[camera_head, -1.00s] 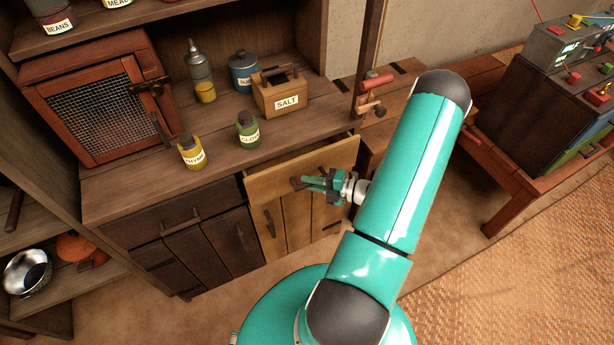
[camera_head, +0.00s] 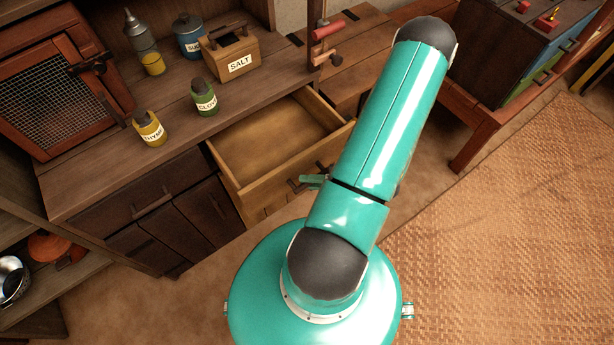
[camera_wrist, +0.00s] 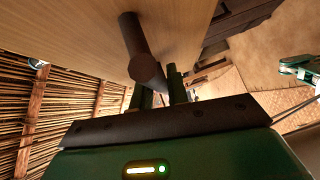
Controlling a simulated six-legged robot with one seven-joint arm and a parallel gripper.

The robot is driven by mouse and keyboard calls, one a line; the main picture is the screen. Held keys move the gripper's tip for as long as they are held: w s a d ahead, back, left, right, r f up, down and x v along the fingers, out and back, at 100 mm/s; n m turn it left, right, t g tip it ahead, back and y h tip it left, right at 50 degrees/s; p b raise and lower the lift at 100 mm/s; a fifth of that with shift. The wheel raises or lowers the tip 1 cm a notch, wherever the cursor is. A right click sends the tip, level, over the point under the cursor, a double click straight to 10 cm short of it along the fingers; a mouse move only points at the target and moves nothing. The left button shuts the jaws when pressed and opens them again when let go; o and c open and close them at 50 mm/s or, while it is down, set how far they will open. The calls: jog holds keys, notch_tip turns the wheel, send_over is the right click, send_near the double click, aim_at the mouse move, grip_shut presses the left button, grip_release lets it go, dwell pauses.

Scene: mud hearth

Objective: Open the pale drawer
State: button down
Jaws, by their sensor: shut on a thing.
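The pale drawer (camera_head: 262,150) is pulled well out of the cabinet in the head view, and its bare inside shows empty. Its pale front also fills the upper part of the wrist view (camera_wrist: 85,40). The dark bar handle (camera_wrist: 141,50) stands out from that front. My gripper (camera_wrist: 163,88) is shut on the handle, with its fingers around the bar's near end. In the head view my gripper (camera_head: 314,181) is mostly hidden behind my own arm, with only a green part showing at the drawer front.
The thyme jar (camera_head: 149,129), the clove jar (camera_head: 204,97) and the salt box (camera_head: 231,56) stand on the counter above. A dark drawer and doors (camera_head: 150,196) are to the left of the pale drawer. A woven mat (camera_head: 500,220) covers the floor at right.

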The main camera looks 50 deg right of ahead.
jog(key=c, duration=1.4)
grip_release()
jog(key=shift+o, duration=0.2)
jog(key=v, duration=1.4)
jog(key=shift+w, duration=0.1)
